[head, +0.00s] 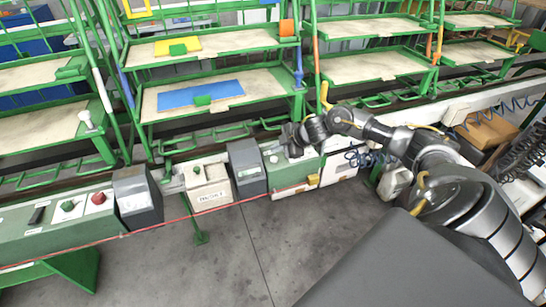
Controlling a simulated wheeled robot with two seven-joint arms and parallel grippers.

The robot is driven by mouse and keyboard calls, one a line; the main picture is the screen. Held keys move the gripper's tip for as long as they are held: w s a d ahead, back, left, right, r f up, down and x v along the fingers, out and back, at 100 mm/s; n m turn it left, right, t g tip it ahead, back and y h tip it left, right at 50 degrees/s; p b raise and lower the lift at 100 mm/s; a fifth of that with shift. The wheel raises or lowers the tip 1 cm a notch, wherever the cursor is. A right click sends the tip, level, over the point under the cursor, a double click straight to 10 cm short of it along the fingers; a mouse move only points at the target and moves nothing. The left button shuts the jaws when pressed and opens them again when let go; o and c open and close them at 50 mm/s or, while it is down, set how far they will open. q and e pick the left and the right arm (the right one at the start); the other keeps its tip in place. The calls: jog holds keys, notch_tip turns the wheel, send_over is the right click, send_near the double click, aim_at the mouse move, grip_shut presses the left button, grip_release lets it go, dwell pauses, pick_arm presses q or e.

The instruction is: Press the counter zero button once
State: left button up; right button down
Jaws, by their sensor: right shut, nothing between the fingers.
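My right arm reaches in from the right, and its gripper (285,142) is shut and empty. It is above a green-topped control box (300,172), just right of a grey box (247,168). I cannot tell whether the fingertips touch anything. The counter zero button cannot be made out for certain; the gripper may cover part of the green-topped box. A white box (209,188) with a small green knob on top and a dark label stands left of the grey box. My left gripper is not in view.
A green panel with a green button (68,206) and a red button (98,198) lies at the left, beside another grey box (138,198). A red cord (165,221) runs along the front. Green-framed shelves (215,93) rise behind. The floor (250,255) in front is clear.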

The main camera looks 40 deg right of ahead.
aim_at(277, 159)
jog(key=shift+r+p, duration=1.5)
jog(key=shift+r, duration=0.35)
